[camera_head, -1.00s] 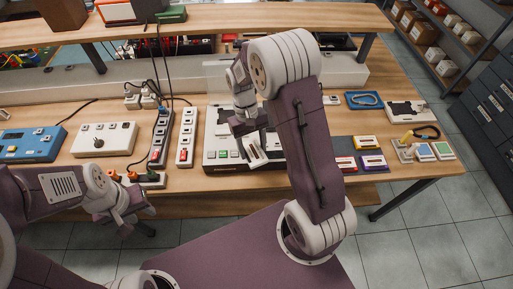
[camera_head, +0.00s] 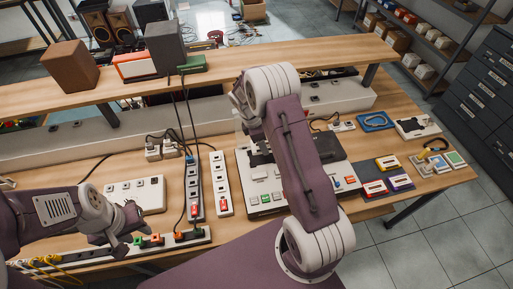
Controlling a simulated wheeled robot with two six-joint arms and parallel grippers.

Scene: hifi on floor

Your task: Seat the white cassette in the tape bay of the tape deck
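The tape deck (camera_head: 266,199) is a pale box with a row of buttons along its front, at the middle of the bench. My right arm crosses in front of it and hides much of its middle and right side, including most of the tape bay. The white cassette cannot be made out; it may be behind my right arm. My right gripper's fingers are also hidden behind that arm. My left gripper (camera_head: 130,222) is over the front left of the bench, near a power strip, apart from the deck. Its finger gap is too small to judge.
Yellow (camera_head: 387,163), red (camera_head: 375,188) and purple (camera_head: 400,182) cassettes lie on a dark mat right of the deck. A shelf (camera_head: 210,70) with speakers and cables runs behind.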

